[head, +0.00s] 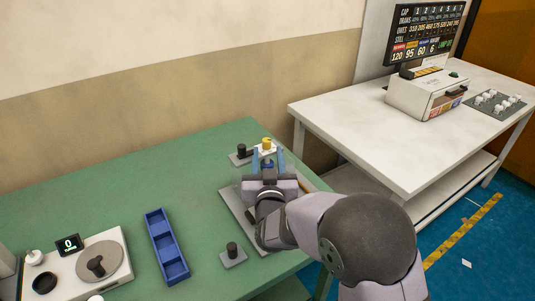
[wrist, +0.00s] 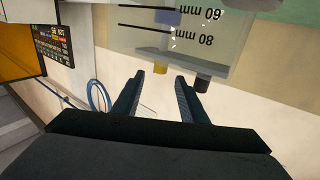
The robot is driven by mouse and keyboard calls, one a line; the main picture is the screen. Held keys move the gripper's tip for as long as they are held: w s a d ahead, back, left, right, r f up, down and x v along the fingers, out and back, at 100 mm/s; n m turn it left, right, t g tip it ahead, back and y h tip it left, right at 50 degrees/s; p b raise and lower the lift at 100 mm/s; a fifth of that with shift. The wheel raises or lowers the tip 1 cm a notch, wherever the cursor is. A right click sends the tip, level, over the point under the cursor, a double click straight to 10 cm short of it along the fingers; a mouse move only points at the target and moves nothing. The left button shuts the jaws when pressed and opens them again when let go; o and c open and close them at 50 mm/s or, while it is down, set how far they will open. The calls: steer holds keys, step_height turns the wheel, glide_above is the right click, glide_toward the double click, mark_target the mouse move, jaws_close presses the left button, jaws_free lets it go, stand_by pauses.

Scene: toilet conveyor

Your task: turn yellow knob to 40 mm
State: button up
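The yellow knob (head: 267,144) stands at the far side of a grey plate (head: 232,207) on the green table. A clear panel (wrist: 130,35) carries upside-down marks of 60 mm and 80 mm. Any pointer on it is not clear. My arm hides much of the plate.
A dark knob (head: 241,150) on a grey base stands left of the yellow knob, and another dark knob (head: 232,249) nearer. A blue tray (head: 153,225) and a dial device (head: 62,270) reading 0 are at left. A white table (head: 350,110) holds a display (head: 427,32).

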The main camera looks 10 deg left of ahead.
mark_target(269, 143)
steer(key=shift+w+r, duration=0.1)
steer(key=w+r+n+y, duration=0.1)
steer(key=y, duration=0.1)
steer(key=w+r+y+p, duration=0.1)
steer(key=w, duration=0.1)
steer(key=shift+a+r+n+g+y, duration=0.35)
steer(key=shift+a+n+g+y, duration=0.05)
steer(key=f+n+g+y, duration=0.1)
steer(key=g+y, duration=0.1)
steer(key=w+d+f+n+g+y, duration=0.1)
steer(key=n+g+y, duration=0.1)
steer(key=shift+w+d+f, duration=0.1)
steer(key=shift+d, duration=0.05)
steer(key=shift+w+f+n, duration=0.1)
steer(key=shift+f+n, duration=0.35)
steer(key=shift+n, duration=0.15)
steer(key=shift+r, duration=0.1)
